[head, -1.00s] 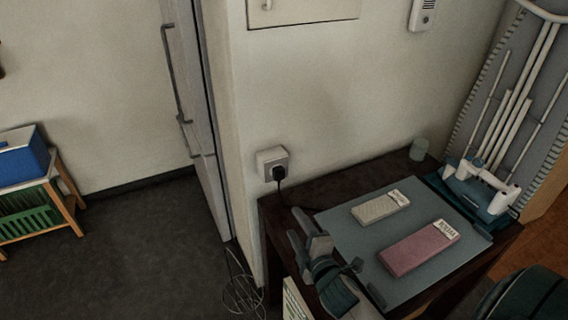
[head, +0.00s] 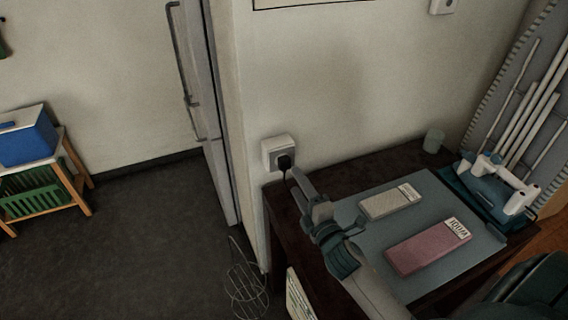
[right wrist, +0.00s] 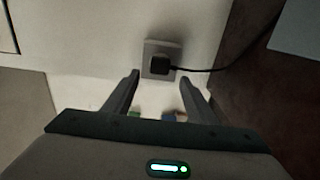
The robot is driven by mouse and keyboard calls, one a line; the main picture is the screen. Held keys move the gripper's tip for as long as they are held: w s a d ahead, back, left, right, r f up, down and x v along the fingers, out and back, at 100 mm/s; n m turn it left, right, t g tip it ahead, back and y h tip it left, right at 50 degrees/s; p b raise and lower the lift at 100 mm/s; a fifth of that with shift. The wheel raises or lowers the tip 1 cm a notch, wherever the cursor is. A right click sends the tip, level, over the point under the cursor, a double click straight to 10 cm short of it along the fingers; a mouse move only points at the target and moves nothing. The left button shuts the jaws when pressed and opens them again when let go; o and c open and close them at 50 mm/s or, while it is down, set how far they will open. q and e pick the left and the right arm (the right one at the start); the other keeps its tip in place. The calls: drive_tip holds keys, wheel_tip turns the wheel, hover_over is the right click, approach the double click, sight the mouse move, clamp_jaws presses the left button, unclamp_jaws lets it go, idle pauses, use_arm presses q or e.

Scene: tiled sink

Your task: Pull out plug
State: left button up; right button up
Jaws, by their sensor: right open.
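A black plug (head: 285,162) sits in a white wall socket (head: 275,147) above the back left corner of the dark table. My right gripper (head: 299,185) is open and empty, just below and in front of the plug in the head view. In the right wrist view the plug (right wrist: 159,66) and socket (right wrist: 163,50) show beyond the fingertips, between the two spread fingers (right wrist: 158,82). The black cord runs off to the right there. The fingers do not appear to touch the plug. My left gripper is not in view.
The dark table (head: 385,161) carries a grey mat (head: 431,197) with a white block (head: 390,202) and a pink block (head: 428,246). A white and blue rack (head: 497,185) stands at the right. A wire basket (head: 246,290) is on the floor beside the table.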

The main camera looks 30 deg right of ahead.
sight(286, 166)
drive_tip(key=w, duration=0.5)
drive_tip(key=shift+w+d, duration=0.2)
drive_tip(key=shift+w, duration=1.25)
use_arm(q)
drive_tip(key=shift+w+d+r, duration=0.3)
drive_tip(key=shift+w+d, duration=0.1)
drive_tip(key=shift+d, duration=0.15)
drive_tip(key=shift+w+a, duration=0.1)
